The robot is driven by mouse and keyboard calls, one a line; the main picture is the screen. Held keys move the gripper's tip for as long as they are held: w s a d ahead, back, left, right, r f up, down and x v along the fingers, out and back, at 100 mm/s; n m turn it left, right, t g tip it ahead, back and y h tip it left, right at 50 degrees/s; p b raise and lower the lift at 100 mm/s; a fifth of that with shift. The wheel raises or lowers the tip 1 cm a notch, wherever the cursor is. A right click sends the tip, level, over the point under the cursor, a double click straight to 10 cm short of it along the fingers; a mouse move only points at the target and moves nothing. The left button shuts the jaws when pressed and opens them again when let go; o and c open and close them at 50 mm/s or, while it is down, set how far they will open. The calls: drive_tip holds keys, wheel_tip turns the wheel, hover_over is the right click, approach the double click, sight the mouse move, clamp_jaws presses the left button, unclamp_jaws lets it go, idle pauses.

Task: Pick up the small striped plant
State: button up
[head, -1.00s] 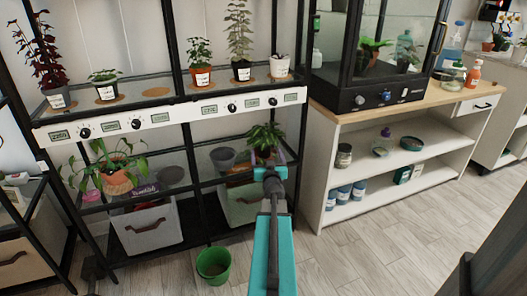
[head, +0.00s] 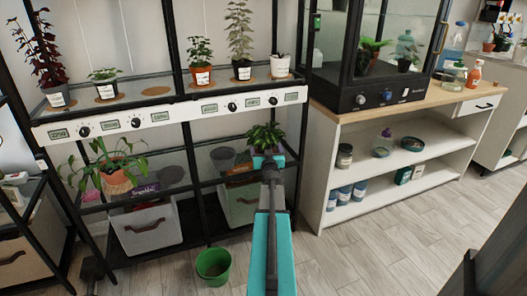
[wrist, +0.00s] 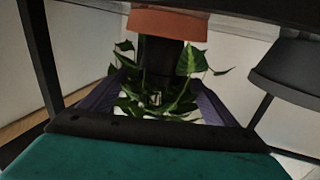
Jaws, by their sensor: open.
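A tiny plant in a white pot (head: 280,66) stands on the upper shelf; its stripes are too small to make out. A leafy green plant (head: 264,137) stands on the lower shelf, its pot hidden by my gripper (head: 268,160) in the head view. The wrist view appears upside down. There the leafy plant's leaves (wrist: 185,70) hang below a dark pot (wrist: 160,55) and a terracotta-coloured disc (wrist: 168,23). My gripper (wrist: 158,100) has purple fingers spread on both sides of the leaves. It is open; contact cannot be told.
A grey pot (head: 223,158) stands left of the leafy plant and a trailing plant in a terracotta pot (head: 117,182) farther left. Black rack posts (head: 193,150) and the upper shelf's white front (head: 160,117) border the space. A green bucket (head: 213,265) stands on the floor.

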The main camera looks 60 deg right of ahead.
sight(264, 142)
idle(0.3)
drive_tip(key=shift+b+x, duration=0.85)
drive_tip(key=shift+x, duration=1.75)
drive_tip(key=shift+w, duration=0.1)
drive_tip(key=shift+a, duration=0.1)
drive_tip(key=shift+c, duration=0.4)
drive_tip(key=c, duration=1.1)
drive_tip(key=shift+r, duration=0.1)
drive_tip(key=shift+c, duration=0.2)
